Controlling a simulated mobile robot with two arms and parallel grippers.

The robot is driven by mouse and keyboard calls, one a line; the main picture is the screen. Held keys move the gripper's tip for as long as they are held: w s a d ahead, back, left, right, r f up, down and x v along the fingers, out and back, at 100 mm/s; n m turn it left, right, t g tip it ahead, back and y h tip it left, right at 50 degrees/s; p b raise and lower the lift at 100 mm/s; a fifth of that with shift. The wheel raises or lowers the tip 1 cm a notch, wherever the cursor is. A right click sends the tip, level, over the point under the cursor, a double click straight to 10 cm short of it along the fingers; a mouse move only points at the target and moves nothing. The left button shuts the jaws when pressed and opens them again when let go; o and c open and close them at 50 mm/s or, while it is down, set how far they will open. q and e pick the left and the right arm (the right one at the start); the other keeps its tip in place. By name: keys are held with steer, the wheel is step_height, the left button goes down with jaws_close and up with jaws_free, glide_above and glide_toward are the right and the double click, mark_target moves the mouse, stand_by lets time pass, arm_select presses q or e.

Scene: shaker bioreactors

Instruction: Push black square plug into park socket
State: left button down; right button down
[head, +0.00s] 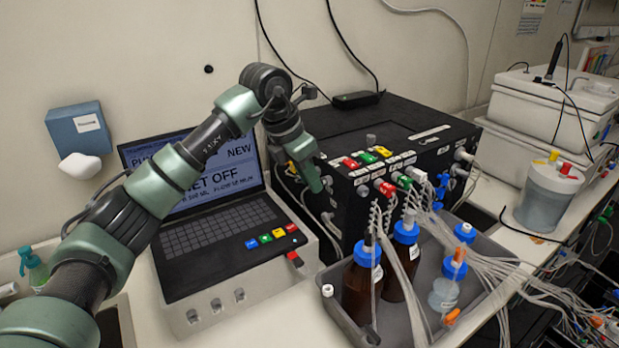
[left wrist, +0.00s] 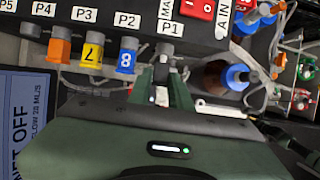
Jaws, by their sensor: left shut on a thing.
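My left gripper (head: 318,186) is at the left side of the black control box (head: 400,125), in front of its row of ports. In the left wrist view, my left gripper (left wrist: 166,92) is shut on a small dark grey plug (left wrist: 165,52), just below the P1 label. The fingers hide part of the plug, and I cannot tell how deep it sits or whether it touches a socket. No park socket label can be read. My right gripper is not in view.
Beside P1, a blue plug (left wrist: 126,57), a yellow plug (left wrist: 93,54) and an orange plug (left wrist: 60,50) sit at P2, P3 and P4. A laptop (head: 225,240) stands left of the box. A grey tray (head: 470,325) with brown bottles (head: 362,290) and tubing stands in front.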

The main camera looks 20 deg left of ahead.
arm_select(q)
steer(key=shift+w+d, duration=0.3)
stand_by(0.4)
steer(key=c, duration=1.2)
jaws_free()
steer(key=b+v, duration=0.2)
steer(key=v, duration=0.5)
steer(key=shift+r, duration=0.35)
steer(key=shift+s, duration=0.15)
